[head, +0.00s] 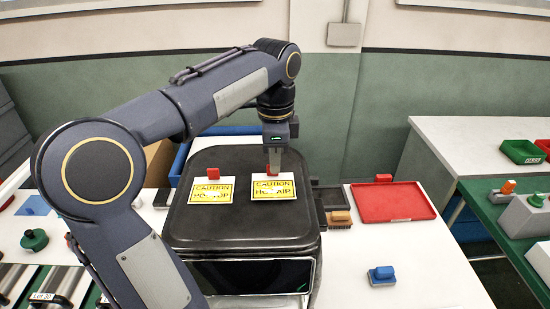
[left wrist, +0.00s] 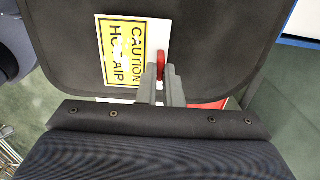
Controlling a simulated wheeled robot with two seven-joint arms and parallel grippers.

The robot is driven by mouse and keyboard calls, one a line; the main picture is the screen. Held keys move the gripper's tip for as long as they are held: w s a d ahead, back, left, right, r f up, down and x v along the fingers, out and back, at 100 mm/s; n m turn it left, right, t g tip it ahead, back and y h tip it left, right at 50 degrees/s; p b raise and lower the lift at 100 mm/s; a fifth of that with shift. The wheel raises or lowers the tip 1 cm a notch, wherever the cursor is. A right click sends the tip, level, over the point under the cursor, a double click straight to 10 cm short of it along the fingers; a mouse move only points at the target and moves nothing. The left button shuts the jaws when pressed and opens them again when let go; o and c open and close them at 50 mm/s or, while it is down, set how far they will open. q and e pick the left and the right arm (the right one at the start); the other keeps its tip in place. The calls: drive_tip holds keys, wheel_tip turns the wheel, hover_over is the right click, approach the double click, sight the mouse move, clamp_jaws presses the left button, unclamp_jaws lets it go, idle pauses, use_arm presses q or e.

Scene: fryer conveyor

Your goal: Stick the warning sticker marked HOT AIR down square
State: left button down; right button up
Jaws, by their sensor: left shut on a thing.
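The HOT AIR warning sticker (head: 273,191), yellow on a white card with a red tab, is at the right on the black top of the fryer (head: 240,228). My left gripper (head: 274,168) is above its far edge and shut on the red tab. The left wrist view shows the fingers (left wrist: 162,78) on the red tab (left wrist: 161,62) beside the sticker (left wrist: 124,52). I cannot tell whether the card lies flat or sits just above the top. A second caution sticker (head: 211,196) with a red tab lies to its left. My right gripper is not in view.
A red tray (head: 392,203) lies on the white table at the right, with a brown-based brush (head: 340,218) between it and the fryer. A blue-handled item (head: 382,274) is at the front right. A blue bin (head: 180,165) stands behind left.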

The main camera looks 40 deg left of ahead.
use_arm(q)
drive_tip(key=shift+f, duration=0.35)
drive_tip(key=c, duration=0.9)
unclamp_jaws()
drive_tip(key=shift+c, duration=0.2)
drive_tip(key=shift+r, duration=0.1)
wheel_tip(320, 180, up, 2)
drive_tip(key=shift+r+p, duration=0.25)
drive_tip(key=shift+p, duration=0.9)
drive_tip(key=shift+r, duration=2.15)
drive_tip(key=shift+s+d+f, duration=0.1)
